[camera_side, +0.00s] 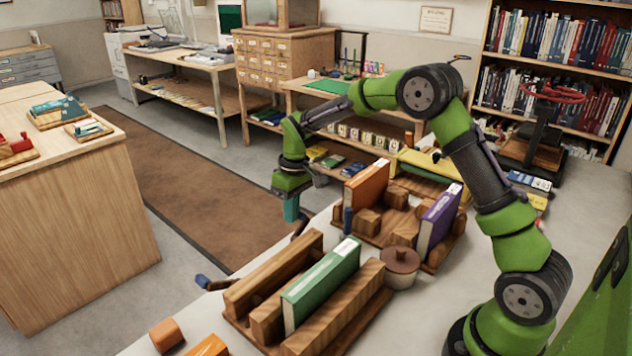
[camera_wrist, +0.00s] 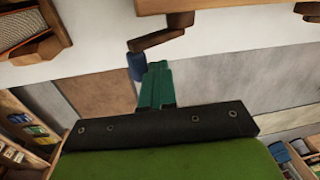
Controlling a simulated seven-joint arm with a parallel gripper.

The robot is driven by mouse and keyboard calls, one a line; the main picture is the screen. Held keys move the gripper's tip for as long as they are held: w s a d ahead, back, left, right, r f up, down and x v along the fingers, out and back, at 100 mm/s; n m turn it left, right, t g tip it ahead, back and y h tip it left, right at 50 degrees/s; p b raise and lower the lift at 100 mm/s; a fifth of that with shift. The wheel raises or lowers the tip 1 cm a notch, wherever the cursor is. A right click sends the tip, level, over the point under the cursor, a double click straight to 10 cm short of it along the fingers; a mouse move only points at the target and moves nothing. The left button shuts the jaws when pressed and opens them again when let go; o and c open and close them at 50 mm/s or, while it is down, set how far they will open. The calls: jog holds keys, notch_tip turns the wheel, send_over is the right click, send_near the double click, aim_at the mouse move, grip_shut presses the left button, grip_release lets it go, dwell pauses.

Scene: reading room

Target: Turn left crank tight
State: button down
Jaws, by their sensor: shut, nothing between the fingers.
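A wooden press (camera_side: 345,315) holds an upright green book (camera_side: 322,285) between its boards. A crank with a blue handle (camera_side: 203,282) sticks out at its left end. A second blue handle (camera_side: 347,220) stands by the wooden holder behind it. My gripper (camera_side: 291,210) points down with teal fingers, shut and empty, above the left edge of the white table. In the wrist view the fingers (camera_wrist: 157,75) are close beside a blue handle (camera_wrist: 136,66) on a brown crank arm (camera_wrist: 160,40). I cannot tell whether they touch, or which crank this is.
The holder behind carries an orange book (camera_side: 366,185) and a purple book (camera_side: 438,220). A round lidded pot (camera_side: 401,267) stands between holder and press. Wooden blocks (camera_side: 166,335) lie at the front. A wooden counter (camera_side: 75,215) stands left across open floor.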

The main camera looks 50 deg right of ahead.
jog(key=shift+m+h, duration=0.4)
jog(key=shift+h, duration=0.3)
jog(key=d, duration=0.5)
jog(key=s+d+f, duration=0.1)
jog(key=d, duration=0.1)
jog(key=shift+s+d, duration=0.1)
jog(key=shift+d, duration=0.1)
jog(key=shift+a+r, duration=0.1)
jog(key=shift+a, duration=0.55)
notch_tip(320, 180, up, 10)
jog(key=shift+a+r, duration=0.15)
jog(key=shift+a, duration=0.2)
jog(key=s+a+r+m+t, duration=0.1)
jog(key=s+a+r+t, duration=0.1)
jog(key=s, duration=0.6)
jog(key=s+a+r+m+t+y, duration=0.1)
jog(key=s+a+r+t, duration=0.1)
jog(key=s+a, duration=0.3)
jog(key=s+a+r+m+t+y, duration=0.1)
jog(key=s+a+r+m+t, duration=0.1)
jog(key=s, duration=1)
jog(key=shift+a+r+t, duration=0.5)
jog(key=shift+a+r, duration=0.3)
